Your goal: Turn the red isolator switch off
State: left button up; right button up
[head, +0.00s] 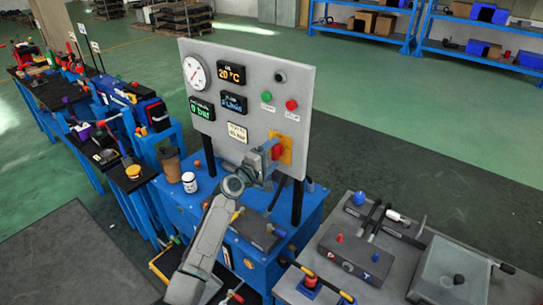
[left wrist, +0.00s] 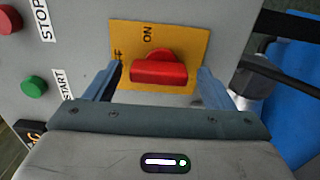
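The red isolator switch (head: 277,151) sits on a yellow plate (head: 286,146) at the lower right of the grey panel. In the left wrist view its red knob (left wrist: 159,70) is a wide bar lying across the picture. The word ON shows on the yellow plate (left wrist: 185,38) above it; a second word at the left is partly hidden by a finger. My left gripper (head: 270,158) is at the switch in the head view. In the left wrist view its fingers (left wrist: 160,80) are open, one on each side of the knob, with a small gap at each side.
The grey panel (head: 240,65) carries a round gauge (head: 196,72), several displays, a green START button (left wrist: 34,84) and a red STOP button (left wrist: 8,20). It stands on black posts on a blue bench (head: 240,200). A grey bench (head: 440,245) with levers is at the right.

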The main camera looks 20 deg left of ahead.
pick_arm(q)
jog(key=b+v, duration=0.1)
jog(key=v, duration=0.9)
jog(key=shift+s+b, duration=0.35)
jog(key=shift+b, duration=0.05)
jog(key=shift+a, duration=0.15)
jog(key=s+a+f+m+g+y, duration=0.1)
jog(key=a+f+g+y, duration=0.1)
jog(key=f, duration=0.8)
jog(key=s+a+f+g+y, duration=0.1)
jog(key=f, duration=0.8)
jog(key=s+a+f+m+g+y+b, duration=0.1)
jog(key=s+f+m+g, duration=0.1)
jog(key=s+f, duration=0.65)
jog(key=s+a+f+m+g+y+b, duration=0.15)
jog(key=s+f, duration=0.25)
jog(key=f, duration=1)
jog(key=s+f+m+g, duration=0.3)
jog(key=s+f, duration=0.6)
jog(key=s, duration=0.6)
jog(key=s+f+m+g+y, duration=0.1)
jog(key=s+f+m+g, duration=0.2)
jog(key=s+f, duration=0.5)
jog(key=s+f+m+g, duration=0.3)
jog(key=s+f, duration=0.6)
jog(key=s, duration=1.2)
jog(key=shift+s+d+f+m+b, duration=0.35)
jog(key=shift+d+m, duration=0.05)
jog(key=shift+m, duration=0.15)
